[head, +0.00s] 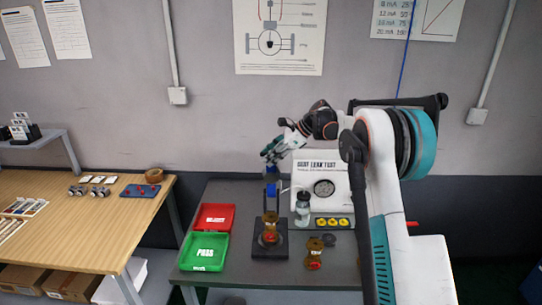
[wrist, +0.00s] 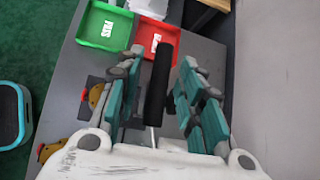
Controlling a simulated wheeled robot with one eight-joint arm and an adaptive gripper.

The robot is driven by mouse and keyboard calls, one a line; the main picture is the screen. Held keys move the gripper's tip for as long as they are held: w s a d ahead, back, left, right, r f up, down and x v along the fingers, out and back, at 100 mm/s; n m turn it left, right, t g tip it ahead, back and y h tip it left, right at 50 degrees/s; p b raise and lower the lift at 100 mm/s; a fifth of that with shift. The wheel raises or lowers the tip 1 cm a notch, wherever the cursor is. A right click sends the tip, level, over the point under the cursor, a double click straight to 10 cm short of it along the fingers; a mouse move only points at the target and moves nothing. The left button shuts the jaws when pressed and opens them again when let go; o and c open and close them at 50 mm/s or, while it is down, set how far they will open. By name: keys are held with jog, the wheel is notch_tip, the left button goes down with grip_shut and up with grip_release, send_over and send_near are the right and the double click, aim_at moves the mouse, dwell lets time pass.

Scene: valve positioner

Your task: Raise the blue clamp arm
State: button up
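The blue clamp arm (head: 271,190) stands upright on the dark fixture (head: 281,250) on the grey table. An amber-brown part (head: 270,228) sits in the fixture below it. My gripper (head: 270,155) is just above the clamp arm, pointing down. In the wrist view my gripper (wrist: 162,60) has its teal fingers spread, with a black cylindrical grip (wrist: 158,85) on a thin metal rod between them. Gaps show on both sides of the grip. The blue of the clamp arm cannot be made out in the wrist view.
A red tray (head: 214,217) and a green PASS tray (head: 205,252) lie left of the fixture. A white leak test unit (head: 322,185) and a clear jar (head: 302,207) stand close behind and right. Another amber part (head: 314,252) is at the right. A wooden table (head: 80,235) stands left.

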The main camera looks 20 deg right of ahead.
jog(key=v, duration=1.2)
